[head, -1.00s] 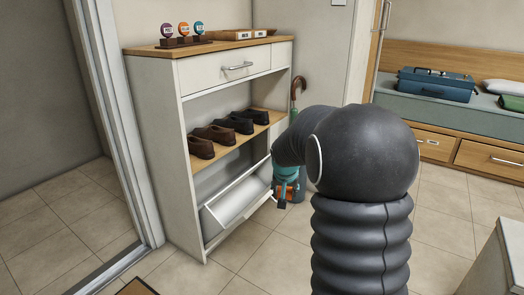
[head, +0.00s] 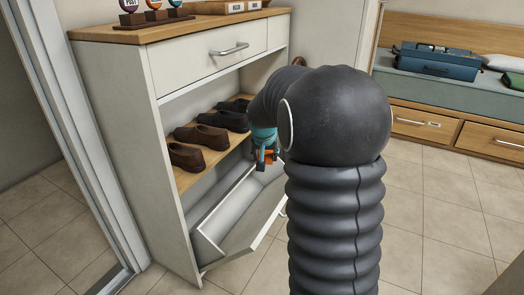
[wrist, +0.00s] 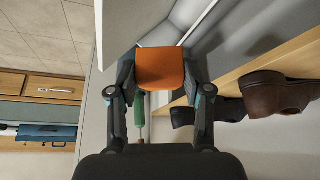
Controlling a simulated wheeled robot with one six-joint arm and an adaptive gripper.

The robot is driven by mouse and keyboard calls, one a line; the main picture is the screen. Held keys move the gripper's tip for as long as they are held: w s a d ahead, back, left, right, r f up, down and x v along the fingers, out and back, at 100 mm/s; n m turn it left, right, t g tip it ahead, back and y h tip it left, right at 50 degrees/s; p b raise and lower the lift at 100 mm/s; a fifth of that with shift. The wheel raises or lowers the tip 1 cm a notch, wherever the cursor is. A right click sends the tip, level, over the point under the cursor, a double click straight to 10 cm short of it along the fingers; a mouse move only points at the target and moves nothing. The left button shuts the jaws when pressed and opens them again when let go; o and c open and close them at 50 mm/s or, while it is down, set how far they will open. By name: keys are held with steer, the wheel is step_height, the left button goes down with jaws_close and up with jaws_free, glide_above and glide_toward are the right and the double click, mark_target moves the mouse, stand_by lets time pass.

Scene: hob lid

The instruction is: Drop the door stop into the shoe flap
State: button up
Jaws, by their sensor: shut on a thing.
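The orange door stop (wrist: 160,68) is between the fingertips of my gripper (wrist: 160,85) in the wrist view. My gripper is shut on it. In the head view the gripper (head: 264,150) and the door stop (head: 268,158) show small, partly behind my arm. The shoe flap (head: 262,212) is a pale tilted-out bin low in the shoe cabinet, open at the top. The door stop appears above the flap's far right part in the head view; the exact height and overlap cannot be told.
The white cabinet (head: 120,120) has a wooden shelf (head: 190,176) with dark shoes (head: 213,138) just above the flap. A bench with a blue toolbox (head: 435,60) is at right. Tiled floor is clear between.

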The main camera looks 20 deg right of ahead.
steer(key=shift+s+d, duration=0.1)
steer(key=shift+d, duration=0.1)
steer(key=shift+s+f+b, duration=0.15)
steer(key=shift+b, duration=0.2)
step_height(320, 180, down, 7)
steer(key=b, duration=0.4)
steer(key=shift+a, duration=0.1)
steer(key=o, duration=1.2)
steer(key=shift+r, duration=0.2)
steer(key=v, duration=1.2)
